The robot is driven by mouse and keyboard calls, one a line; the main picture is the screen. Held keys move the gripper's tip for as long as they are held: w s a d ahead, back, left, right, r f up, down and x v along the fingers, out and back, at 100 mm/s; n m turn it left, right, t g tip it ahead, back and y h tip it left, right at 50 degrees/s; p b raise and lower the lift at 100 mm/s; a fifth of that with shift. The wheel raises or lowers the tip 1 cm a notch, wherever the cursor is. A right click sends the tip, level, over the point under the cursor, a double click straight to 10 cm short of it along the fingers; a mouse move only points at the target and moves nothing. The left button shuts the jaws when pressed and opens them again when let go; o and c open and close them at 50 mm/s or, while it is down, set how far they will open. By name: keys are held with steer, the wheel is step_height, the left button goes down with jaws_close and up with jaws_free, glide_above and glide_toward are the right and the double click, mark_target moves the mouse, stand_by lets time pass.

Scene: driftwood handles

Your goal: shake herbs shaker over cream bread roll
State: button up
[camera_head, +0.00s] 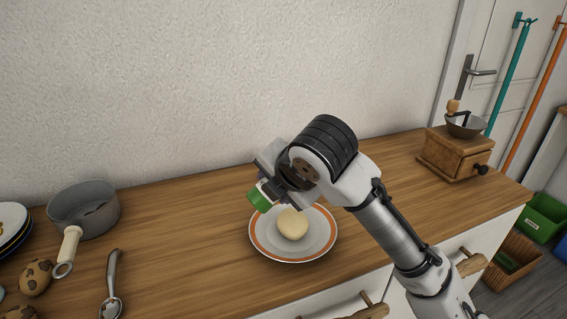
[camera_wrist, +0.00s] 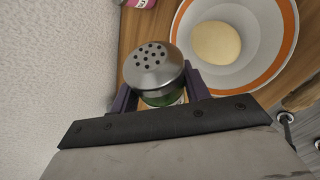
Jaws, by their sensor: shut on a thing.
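The herbs shaker shows in the wrist view (camera_wrist: 152,66) with a silver domed cap with holes and a green body. In the head view its green part (camera_head: 260,199) shows at the lower left of my gripper (camera_head: 271,181). My gripper is shut on the shaker, with a dark finger on each side of it. It is held tilted above the left edge of the plate. The cream bread roll (camera_head: 292,223) lies on the white plate with an orange rim (camera_head: 258,243), just right of the shaker in both views. The gripper partly hides the plate's far edge.
A grey pot (camera_head: 84,209), a metal scoop (camera_head: 112,285) and brown spotted round things (camera_head: 37,277) stand at the left. A wooden grinder (camera_head: 456,153) is at the far right. A pink item (camera_wrist: 138,3) shows in the wrist view. The wall runs close behind the counter.

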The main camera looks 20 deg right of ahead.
steer(key=m+y+p, duration=0.1)
steer(key=y, duration=0.1)
steer(key=r+m+y+p, duration=0.1)
steer(key=y+p, duration=0.1)
steer(key=shift+s+a, duration=0.1)
steer(key=shift+a, duration=0.1)
steer(key=shift+a+f+m+y, duration=0.1)
steer(key=shift+f+m+y, duration=0.3)
steer(key=shift+y, duration=0.4)
steer(key=shift+f+y, duration=0.1)
steer(key=shift+y, duration=0.4)
steer(key=shift+f+m+y, duration=0.15)
steer(key=shift+m+y, duration=0.65)
steer(key=shift+y, duration=0.1)
steer(key=shift+d+m+y+b, duration=0.2)
steer(key=shift+m+y+b, duration=0.25)
steer(key=shift+y, duration=0.35)
steer(key=shift+r, duration=0.2)
steer(key=shift+r+p, duration=0.4)
steer(key=shift+r, duration=0.3)
